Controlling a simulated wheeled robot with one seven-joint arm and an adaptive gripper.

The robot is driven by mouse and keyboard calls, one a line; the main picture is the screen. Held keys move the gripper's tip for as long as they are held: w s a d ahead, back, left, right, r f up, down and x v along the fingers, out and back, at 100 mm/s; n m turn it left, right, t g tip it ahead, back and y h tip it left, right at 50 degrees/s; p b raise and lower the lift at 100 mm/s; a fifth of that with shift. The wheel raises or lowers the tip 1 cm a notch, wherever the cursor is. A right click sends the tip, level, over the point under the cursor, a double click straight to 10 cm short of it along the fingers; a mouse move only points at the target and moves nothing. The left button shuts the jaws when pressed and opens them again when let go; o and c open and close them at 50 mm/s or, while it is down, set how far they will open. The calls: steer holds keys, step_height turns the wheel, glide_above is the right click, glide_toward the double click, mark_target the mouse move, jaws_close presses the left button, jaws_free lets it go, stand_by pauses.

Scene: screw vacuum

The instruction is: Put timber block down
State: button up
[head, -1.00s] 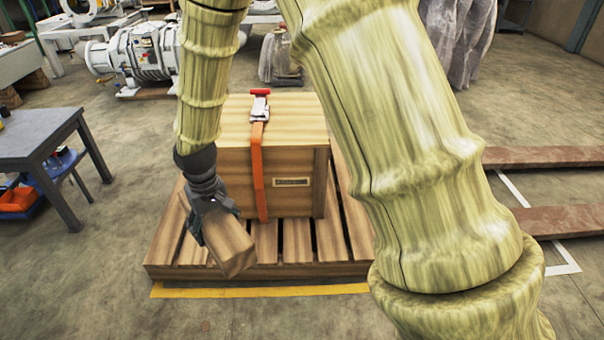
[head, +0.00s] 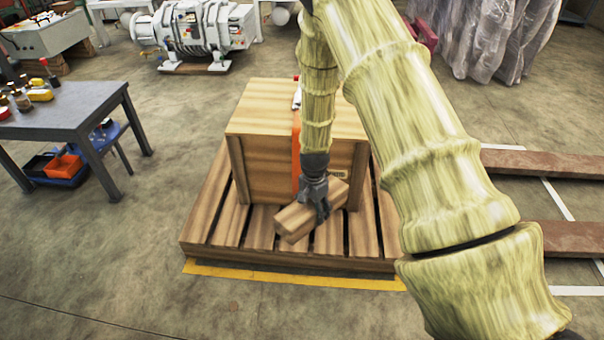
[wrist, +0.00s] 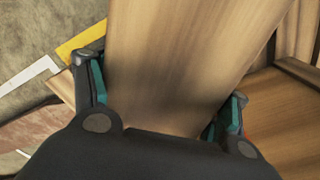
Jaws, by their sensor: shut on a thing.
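The timber block (head: 296,222) is a light brown wooden beam. My gripper (head: 318,208) is shut on it, with the fingers on either side of the wood. In the wrist view the block (wrist: 185,60) fills the middle between the two fingers (wrist: 160,108). In the head view the block lies slantwise in front of the strapped wooden crate (head: 262,172), over the front slats of the wooden pallet (head: 222,212). I cannot tell whether it touches the pallet or the crate. The gripper points down and hides part of the block.
A yellow line (head: 270,275) runs along the pallet's front edge. A grey table (head: 60,118) with bottles stands at the left, with bins below it. Brown beams (head: 545,163) lie on the floor at the right. The floor in front of the pallet is clear.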

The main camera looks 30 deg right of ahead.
steer(key=s+d+f+m, duration=0.2)
steer(key=d+f+m, duration=0.1)
steer(key=d, duration=0.3)
steer(key=s+d+f+m+p, duration=0.1)
steer(key=s+d+f+m, duration=0.2)
steer(key=d+f, duration=0.2)
steer(key=s+d+f+m, duration=0.2)
steer(key=d+f+m, duration=0.1)
steer(key=d, duration=0.5)
steer(key=shift+s+d+f+m+p, duration=0.1)
steer(key=shift+s+f+m+p, duration=0.1)
steer(key=shift+f, duration=0.2)
steer(key=shift+s+d+f+m+p, duration=0.1)
steer(key=shift+f+m+p, duration=0.1)
steer(key=shift+f, duration=0.15)
steer(key=b, duration=0.5)
glide_above(326, 230)
steer(key=shift+d+f, duration=0.2)
steer(key=shift+f, duration=0.55)
steer(key=shift+w+a+f+b, duration=0.15)
steer(key=shift+f+b, duration=0.9)
steer(key=shift+f, duration=0.7)
steer(key=shift+f, duration=0.1)
steer(key=o, duration=1.8)
steer(key=shift+c, duration=0.2)
